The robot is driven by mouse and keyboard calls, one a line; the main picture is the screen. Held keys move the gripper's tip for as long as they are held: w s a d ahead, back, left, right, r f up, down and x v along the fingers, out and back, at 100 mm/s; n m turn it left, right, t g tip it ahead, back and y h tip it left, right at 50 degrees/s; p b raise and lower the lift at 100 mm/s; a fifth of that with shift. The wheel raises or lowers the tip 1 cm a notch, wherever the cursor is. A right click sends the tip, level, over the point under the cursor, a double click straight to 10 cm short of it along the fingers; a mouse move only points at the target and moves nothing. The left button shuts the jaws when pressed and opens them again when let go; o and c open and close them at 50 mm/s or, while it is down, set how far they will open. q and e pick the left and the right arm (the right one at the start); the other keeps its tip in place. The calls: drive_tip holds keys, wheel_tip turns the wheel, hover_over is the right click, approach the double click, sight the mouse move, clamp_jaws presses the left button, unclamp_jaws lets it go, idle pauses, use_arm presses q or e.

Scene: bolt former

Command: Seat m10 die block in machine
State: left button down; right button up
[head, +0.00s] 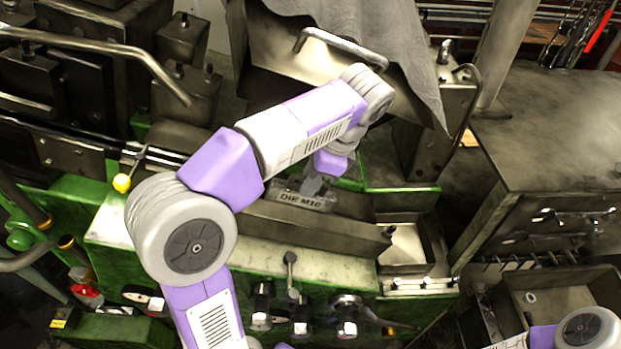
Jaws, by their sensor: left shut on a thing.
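The m10 die block (303,200) is a grey metal block with "DIE M10" on its front face. It shows in the middle of the head view, at the machine (310,256), just behind a long dark metal bar. My left gripper (315,186) points down at the block from above and is shut on it. My left forearm and wrist hide part of the area behind the block. I cannot tell whether the block touches the surface below it. Only a part of my right arm shows at the bottom right; its gripper is out of view.
A grey cloth (375,45) hangs over a metal cover with a bar handle behind my left wrist. A small metal tray (405,245) lies right of the block. A dark cabinet (550,130) stands at right, with an open bin (560,290) below it.

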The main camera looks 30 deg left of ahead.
use_arm(q)
drive_tip(key=shift+b+x, duration=0.85)
drive_tip(key=shift+x, duration=0.55)
idle(0.5)
drive_tip(key=shift+s+a+f, duration=0.2)
drive_tip(key=shift+f, duration=0.4)
idle(0.8)
drive_tip(key=c, duration=1)
unclamp_jaws()
drive_tip(key=shift+o, duration=0.3)
drive_tip(key=o, duration=0.5)
drive_tip(key=shift+f, duration=0.1)
